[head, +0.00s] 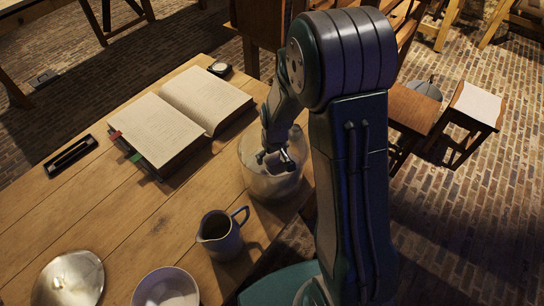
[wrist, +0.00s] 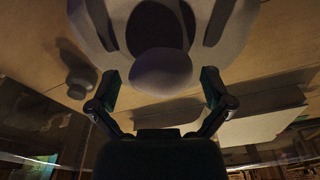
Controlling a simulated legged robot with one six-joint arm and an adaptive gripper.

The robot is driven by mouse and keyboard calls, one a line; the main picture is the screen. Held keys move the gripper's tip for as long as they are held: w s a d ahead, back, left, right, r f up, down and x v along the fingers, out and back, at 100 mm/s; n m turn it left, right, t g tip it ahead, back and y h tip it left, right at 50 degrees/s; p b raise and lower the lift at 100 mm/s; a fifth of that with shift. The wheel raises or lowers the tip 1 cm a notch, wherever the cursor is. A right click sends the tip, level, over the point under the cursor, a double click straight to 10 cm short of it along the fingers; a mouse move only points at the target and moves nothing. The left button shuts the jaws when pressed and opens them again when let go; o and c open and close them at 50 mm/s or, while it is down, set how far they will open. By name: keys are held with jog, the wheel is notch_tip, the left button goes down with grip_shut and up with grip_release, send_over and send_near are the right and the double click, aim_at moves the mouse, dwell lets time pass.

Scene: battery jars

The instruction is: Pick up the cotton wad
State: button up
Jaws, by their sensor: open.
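My gripper (head: 274,158) is at the mouth of a glass jar (head: 262,188) near the right edge of the table, pointing down. In the wrist view my gripper (wrist: 160,82) is open, with one dark finger on each side. In the head view the wad is not clear behind the gripper and glass.
A dark jug (head: 220,238) stands just in front of the jar. A white bowl (head: 166,290) and a shiny metal dish (head: 70,280) are at the front left. An open book (head: 160,132) lies behind, left of the jar. A black tray (head: 71,156) lies far left.

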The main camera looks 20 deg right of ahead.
jog(key=c, duration=0.8)
jog(key=shift+c, duration=0.4)
jog(key=shift+r, duration=0.5)
jog(key=s+r, duration=1.2)
jog(key=s, duration=0.2)
